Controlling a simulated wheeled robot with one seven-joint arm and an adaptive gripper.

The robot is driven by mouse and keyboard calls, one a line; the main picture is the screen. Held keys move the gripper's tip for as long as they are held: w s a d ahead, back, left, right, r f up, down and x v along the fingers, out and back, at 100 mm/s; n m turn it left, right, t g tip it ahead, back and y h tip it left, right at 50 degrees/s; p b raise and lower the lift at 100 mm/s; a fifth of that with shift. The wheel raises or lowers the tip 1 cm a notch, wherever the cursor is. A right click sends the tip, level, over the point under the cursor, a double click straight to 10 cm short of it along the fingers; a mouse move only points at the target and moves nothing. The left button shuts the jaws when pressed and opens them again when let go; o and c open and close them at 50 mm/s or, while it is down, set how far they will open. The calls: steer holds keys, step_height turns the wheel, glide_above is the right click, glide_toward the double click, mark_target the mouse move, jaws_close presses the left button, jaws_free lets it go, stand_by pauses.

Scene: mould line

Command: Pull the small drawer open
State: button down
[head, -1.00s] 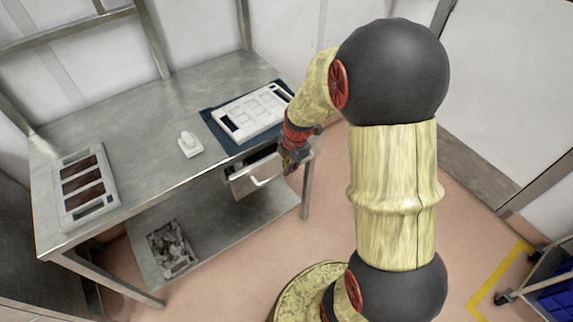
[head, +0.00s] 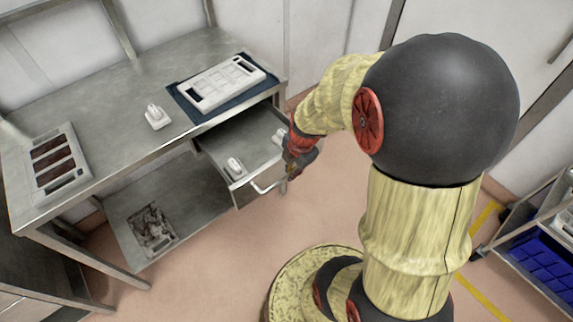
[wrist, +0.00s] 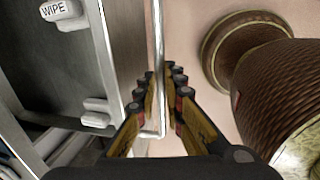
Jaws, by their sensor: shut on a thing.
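The small drawer (head: 245,142) under the bench top is pulled well out, its inside in view from above. White objects sit in it: one near its left front (head: 234,167) and another at its right, partly behind my gripper. The drawer's thin pale bar handle (head: 264,188) is on its front. My gripper (head: 291,172) is shut on the handle. In the wrist view, the handle (wrist: 158,50) runs between the two fingers of my gripper (wrist: 160,85), with the open drawer (wrist: 55,70) to the left.
On the steel bench (head: 95,118) are a white tray (head: 226,80) on a dark mat, a small white object (head: 157,117) and a panel with dark windows (head: 52,160). A scrap-filled bin (head: 150,228) sits on the lower shelf. A cart with a blue crate (head: 545,255) stands right.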

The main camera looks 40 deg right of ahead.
steer(key=shift+s, duration=0.15)
steer(key=c, duration=2.2)
jaws_free()
steer(key=shift+o, duration=0.2)
steer(key=shift+r, duration=0.1)
step_height(320, 180, up, 12)
steer(key=s, duration=0.2)
steer(key=shift+s+f, duration=0.15)
steer(key=shift+f, duration=0.1)
